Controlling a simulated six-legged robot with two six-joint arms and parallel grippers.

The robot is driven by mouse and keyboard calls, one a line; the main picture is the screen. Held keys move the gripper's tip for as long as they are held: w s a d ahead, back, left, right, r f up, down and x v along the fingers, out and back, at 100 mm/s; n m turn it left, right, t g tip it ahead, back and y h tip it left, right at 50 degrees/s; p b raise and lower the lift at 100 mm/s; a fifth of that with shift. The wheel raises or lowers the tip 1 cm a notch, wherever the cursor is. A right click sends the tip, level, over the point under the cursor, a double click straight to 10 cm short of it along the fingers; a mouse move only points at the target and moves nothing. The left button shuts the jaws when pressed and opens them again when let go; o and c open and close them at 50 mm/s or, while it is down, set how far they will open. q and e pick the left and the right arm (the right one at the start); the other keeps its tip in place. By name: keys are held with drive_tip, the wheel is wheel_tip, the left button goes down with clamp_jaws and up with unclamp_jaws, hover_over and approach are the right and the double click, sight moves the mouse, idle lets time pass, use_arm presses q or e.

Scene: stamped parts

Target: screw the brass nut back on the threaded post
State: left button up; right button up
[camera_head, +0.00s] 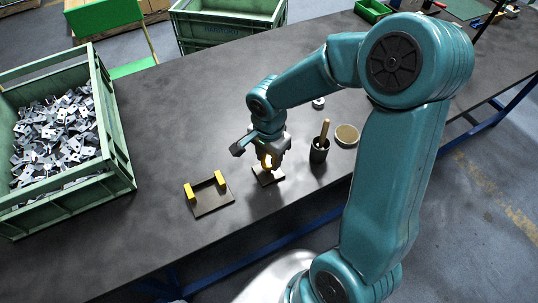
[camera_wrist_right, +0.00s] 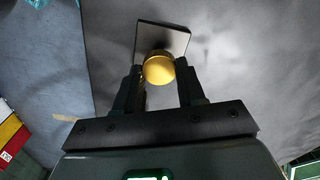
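The brass nut (camera_head: 267,162) is a rounded yellow piece above a small dark square base plate (camera_head: 268,178) on the table. My right gripper (camera_head: 268,158) points down over it. In the right wrist view the nut (camera_wrist_right: 158,69) sits between the fingertips of the right gripper (camera_wrist_right: 159,72), with a finger against each side, so it looks shut on the nut. The base plate (camera_wrist_right: 172,38) shows behind the nut there. The threaded post is hidden, and I cannot tell whether the nut is around it. My left gripper is not in view.
A dark plate with two yellow blocks (camera_head: 209,198) lies left of the gripper. A black cup with a wooden-handled tool (camera_head: 319,151) and a round dish (camera_head: 346,135) stand to the right. A green crate of stamped parts (camera_head: 118,150) is at the left. The table between is clear.

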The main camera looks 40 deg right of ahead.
drive_tip(key=shift+f+m+b, duration=0.1)
drive_tip(key=shift+m+b, duration=1.55)
drive_tip(key=shift+m, duration=0.35)
drive_tip(key=shift+m+b, duration=1.05)
drive_tip(key=shift+m, duration=0.95)
drive_tip(key=shift+b, duration=0.35)
